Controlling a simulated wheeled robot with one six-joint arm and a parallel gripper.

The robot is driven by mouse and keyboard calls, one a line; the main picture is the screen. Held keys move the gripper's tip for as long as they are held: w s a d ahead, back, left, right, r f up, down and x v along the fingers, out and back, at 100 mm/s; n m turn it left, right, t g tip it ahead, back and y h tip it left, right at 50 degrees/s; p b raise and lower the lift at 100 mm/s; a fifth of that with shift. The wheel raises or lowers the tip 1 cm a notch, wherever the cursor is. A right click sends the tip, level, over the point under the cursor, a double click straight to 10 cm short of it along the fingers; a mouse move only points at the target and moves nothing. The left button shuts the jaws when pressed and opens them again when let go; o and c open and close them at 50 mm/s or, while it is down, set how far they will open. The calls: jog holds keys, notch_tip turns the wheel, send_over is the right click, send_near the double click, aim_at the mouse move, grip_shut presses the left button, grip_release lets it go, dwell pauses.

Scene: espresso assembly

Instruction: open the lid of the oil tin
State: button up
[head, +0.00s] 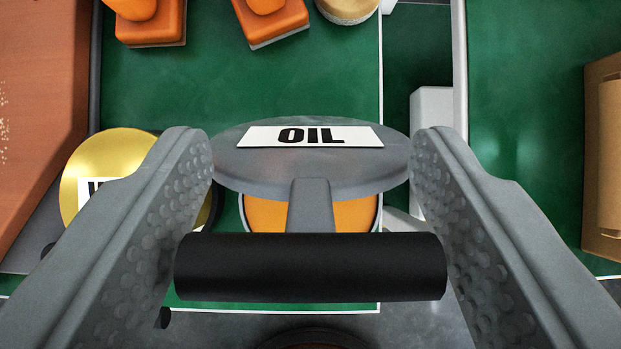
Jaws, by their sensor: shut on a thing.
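The oil tin's lid (235,165) is a grey disc with a white OIL label, in the middle of the head view. A grey stem (312,205) joins it to a thick black handle bar (310,267) nearer the camera. My gripper (312,152) is shut on the handle bar, with a dimpled finger at each end of it; the lid lies between the fingertips. Behind the lid and bar shows part of an orange round surface with a pale rim (275,215), apparently the oil tin. The lid and bar hide most of it, so I cannot tell how far apart they are.
A gold round tin (100,155) with a partly hidden label stands close to the left finger. Orange blocks (150,27) and a pale round container (347,8) are at the top. A brown box (602,150) is at the right edge. Green surface is clear above the lid.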

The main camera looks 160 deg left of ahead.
jog(key=w+g, duration=0.2)
jog(key=w+d+g, duration=0.1)
jog(key=shift+w+r+y, duration=0.3)
jog(key=shift+y, duration=0.1)
jog(key=shift+w+d+f+g, duration=0.1)
jog(key=shift+w+d+g, duration=0.1)
jog(key=shift+w, duration=0.45)
jog(key=shift+w+d+g, duration=0.1)
jog(key=shift+w+d, duration=0.1)
jog(key=shift+w, duration=0.4)
jog(key=o, duration=1.3)
jog(key=shift+w+f, duration=0.1)
notch_tip(320, 180, up, 16)
jog(key=r, duration=0.1)
send_over(312, 177)
jog(key=shift+f, duration=0.25)
